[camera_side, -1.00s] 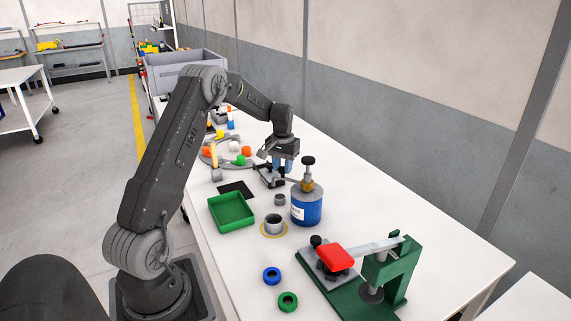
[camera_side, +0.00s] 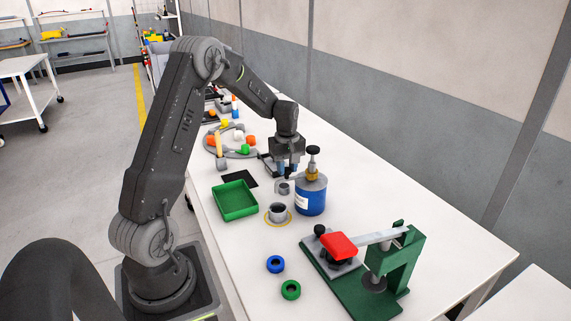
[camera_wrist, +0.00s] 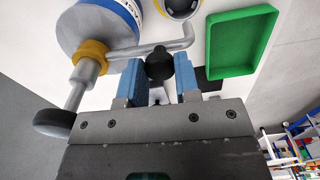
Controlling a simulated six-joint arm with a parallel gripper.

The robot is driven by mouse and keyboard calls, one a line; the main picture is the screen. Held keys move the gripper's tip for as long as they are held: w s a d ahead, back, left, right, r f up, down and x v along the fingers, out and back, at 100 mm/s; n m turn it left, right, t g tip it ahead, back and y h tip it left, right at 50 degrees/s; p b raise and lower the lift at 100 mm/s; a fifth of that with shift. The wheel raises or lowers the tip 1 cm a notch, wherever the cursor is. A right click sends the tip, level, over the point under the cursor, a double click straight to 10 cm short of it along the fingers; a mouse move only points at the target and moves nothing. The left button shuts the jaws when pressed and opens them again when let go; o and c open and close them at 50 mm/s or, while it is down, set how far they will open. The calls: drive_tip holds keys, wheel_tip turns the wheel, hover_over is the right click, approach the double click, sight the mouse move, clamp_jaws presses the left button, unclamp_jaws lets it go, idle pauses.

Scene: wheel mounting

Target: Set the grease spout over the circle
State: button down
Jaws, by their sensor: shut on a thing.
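The grease spout (camera_wrist: 158,47) is a thin grey pipe in the wrist view. It runs right from a yellow collar on the grease can (camera_side: 310,199) and its bent free end lies just short of the circle. My gripper (camera_side: 288,170) is beside the can; in the wrist view its blue fingers (camera_wrist: 159,80) are shut on the black knob (camera_wrist: 158,65) at the spout. The circle is a yellow ring (camera_side: 267,220) on the table, around a grey cup (camera_side: 278,212); it is partly cut off at the top of the wrist view.
A round tray of coloured parts (camera_side: 240,153) is behind.

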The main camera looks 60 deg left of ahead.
drive_tip(key=shift+d+r+n, duration=0.1)
drive_tip(key=shift+d+n, duration=0.2)
drive_tip(key=shift+n, duration=0.1)
idle(0.3)
drive_tip(key=c, duration=0.8)
unclamp_jaws()
wheel_tip(320, 180, up, 14)
drive_tip(key=shift+f, duration=0.1)
drive_tip(key=shift+d, duration=0.15)
drive_tip(key=s+d+r+m+t, duration=0.1)
drive_tip(key=s+d+r+m, duration=0.15)
drive_tip(key=d, duration=0.35)
drive_tip(key=s+d+r+m+t, duration=0.1)
drive_tip(key=s+d+r+m, duration=0.1)
drive_tip(key=d+m, duration=0.3)
drive_tip(key=s+d+r+m+t, duration=0.1)
drive_tip(key=s+d+r+m, duration=0.15)
drive_tip(key=d, duration=0.45)
drive_tip(key=s+d+f+m+t, duration=0.1)
drive_tip(key=s+d+m, duration=0.1)
drive_tip(key=s+d, duration=0.1)
drive_tip(key=s+d+f+m, duration=0.1)
drive_tip(key=s+d+m, duration=0.2)
drive_tip(key=s, duration=0.2)
drive_tip(key=s+d+f+m+t, duration=0.1)
drive_tip(key=s+d+m, duration=0.2)
drive_tip(key=s, duration=0.1)
drive_tip(key=shift+s+d+f+t, duration=0.1)
drive_tip(key=shift+d+t, duration=0.2)
